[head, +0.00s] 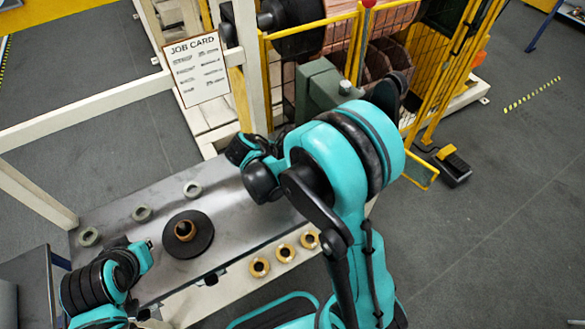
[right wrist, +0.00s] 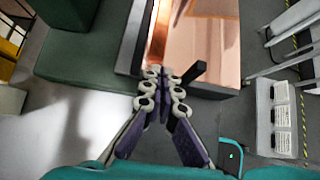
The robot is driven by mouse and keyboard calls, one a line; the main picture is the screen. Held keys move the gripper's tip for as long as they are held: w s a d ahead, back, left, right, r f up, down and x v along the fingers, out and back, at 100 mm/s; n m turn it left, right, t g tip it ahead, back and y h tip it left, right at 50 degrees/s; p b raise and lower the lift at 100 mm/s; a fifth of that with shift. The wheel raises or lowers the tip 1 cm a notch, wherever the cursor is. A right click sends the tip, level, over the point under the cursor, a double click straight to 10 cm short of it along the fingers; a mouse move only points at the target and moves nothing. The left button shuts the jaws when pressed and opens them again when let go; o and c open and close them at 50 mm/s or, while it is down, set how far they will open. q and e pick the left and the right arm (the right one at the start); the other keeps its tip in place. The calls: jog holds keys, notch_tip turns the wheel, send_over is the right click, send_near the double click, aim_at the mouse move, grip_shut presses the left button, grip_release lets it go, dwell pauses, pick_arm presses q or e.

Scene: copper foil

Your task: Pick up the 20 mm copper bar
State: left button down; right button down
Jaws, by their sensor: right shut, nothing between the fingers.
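In the right wrist view my right gripper (right wrist: 165,78) is shut and empty. Its fingertips meet at the near edge of a broad copper surface (right wrist: 208,45). I cannot tell whether they touch it. A brighter, narrow copper strip (right wrist: 159,40) runs along the left side of that surface, just beyond the fingertips. I cannot tell from the picture whether either is the 20 mm copper bar.
A grey bench (head: 118,243) carries a black disc (head: 200,246) with a copper-coloured ring on it and several grey rings. Three gold rings (head: 285,253) sit along its front edge. A job card (head: 196,69) hangs behind. Yellow mesh guards (head: 455,60) stand at the back right.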

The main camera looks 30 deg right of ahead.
jog(key=shift+d, duration=0.5)
jog(key=d, duration=0.7)
jog(key=shift+w+d+b, duration=0.1)
jog(key=shift+w+b, duration=0.25)
